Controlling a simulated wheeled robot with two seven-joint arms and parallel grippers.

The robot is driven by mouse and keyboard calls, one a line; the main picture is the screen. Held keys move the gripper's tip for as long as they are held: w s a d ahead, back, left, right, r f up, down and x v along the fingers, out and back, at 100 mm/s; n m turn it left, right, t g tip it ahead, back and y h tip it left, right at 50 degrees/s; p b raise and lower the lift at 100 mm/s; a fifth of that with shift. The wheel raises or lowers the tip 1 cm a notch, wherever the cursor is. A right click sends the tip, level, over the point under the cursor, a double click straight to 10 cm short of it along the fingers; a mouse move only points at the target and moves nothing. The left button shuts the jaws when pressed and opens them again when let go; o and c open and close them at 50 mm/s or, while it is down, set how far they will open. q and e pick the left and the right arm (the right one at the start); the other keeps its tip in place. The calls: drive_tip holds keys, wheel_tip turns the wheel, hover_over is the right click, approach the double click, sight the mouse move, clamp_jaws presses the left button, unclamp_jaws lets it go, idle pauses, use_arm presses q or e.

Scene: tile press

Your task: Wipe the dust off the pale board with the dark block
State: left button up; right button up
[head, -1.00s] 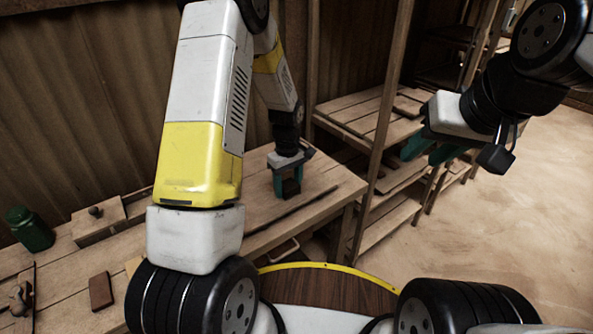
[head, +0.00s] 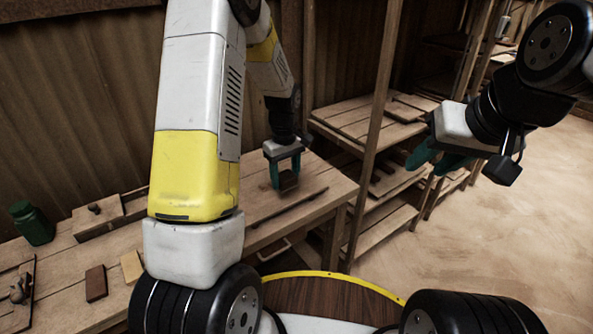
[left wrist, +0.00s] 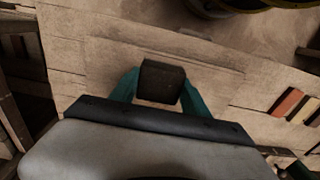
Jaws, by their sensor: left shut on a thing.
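My left gripper (head: 286,172) is over the right part of the workbench, its teal fingers shut on the dark block (head: 288,183). In the left wrist view the dark block (left wrist: 161,80) sits between the two fingers, low over or on a pale wooden surface. I cannot tell whether it touches.
The wooden workbench (head: 75,262) carries a green jar (head: 32,224), a wooden box with a knob (head: 97,216), a brown block (head: 96,283) and a yellowish block (head: 131,266). A thin dark strip (head: 288,207) lies near the bench's front. Wooden shelves (head: 360,117) stand behind.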

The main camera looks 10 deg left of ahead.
use_arm(q)
drive_tip(key=shift+r, duration=1.05)
